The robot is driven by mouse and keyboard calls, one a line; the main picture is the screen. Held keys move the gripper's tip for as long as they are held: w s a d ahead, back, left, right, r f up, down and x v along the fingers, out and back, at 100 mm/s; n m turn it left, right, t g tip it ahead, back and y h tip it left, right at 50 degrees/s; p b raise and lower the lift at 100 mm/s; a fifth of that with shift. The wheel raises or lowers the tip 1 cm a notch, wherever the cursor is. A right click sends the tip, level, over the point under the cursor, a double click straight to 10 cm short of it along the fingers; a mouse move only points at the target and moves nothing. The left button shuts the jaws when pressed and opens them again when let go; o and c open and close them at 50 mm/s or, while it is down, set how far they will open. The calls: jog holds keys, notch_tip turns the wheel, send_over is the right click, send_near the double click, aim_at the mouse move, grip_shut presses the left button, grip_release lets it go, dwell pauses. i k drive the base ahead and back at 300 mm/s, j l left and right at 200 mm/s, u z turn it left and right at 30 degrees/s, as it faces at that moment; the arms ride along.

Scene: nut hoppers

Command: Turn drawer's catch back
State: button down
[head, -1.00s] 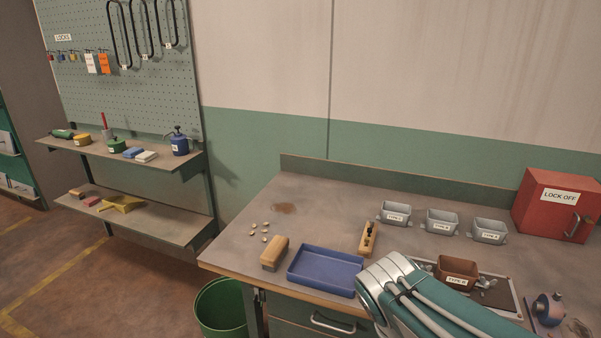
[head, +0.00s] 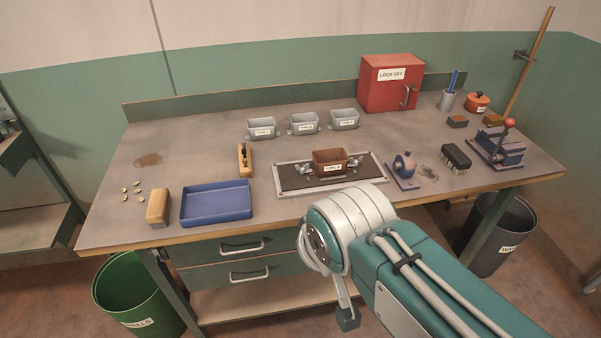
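Two green drawers sit under the bench top; the upper drawer (head: 228,247) and the lower drawer (head: 225,275) both look shut, each with a pale bar handle. A small dark fitting (head: 160,254) shows at the left, by the bench leg; it is too small to tell whether it is the catch or how it is turned. My teal and grey arm reaches in from the lower right, its bulky joint in front of the bench edge, right of the drawer handles.
The bench (head: 200,145) holds a blue tray (head: 217,219), a wooden block (head: 157,207), grey hoppers, a brown hopper (head: 330,158) on a dark plate and a red box (head: 390,83). A green bin (head: 138,295) stands left, a grey bin (head: 490,240) right. A lower shelf lies below the drawers.

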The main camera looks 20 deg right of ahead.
aim_at(159, 258)
jog(key=j+z, duration=0.3)
jog(key=k+j+z, duration=0.15)
jog(key=j+z, duration=0.15)
jog(key=k+j+z, duration=0.15)
jog(key=j+z, duration=0.15)
jog(key=j, duration=0.15)
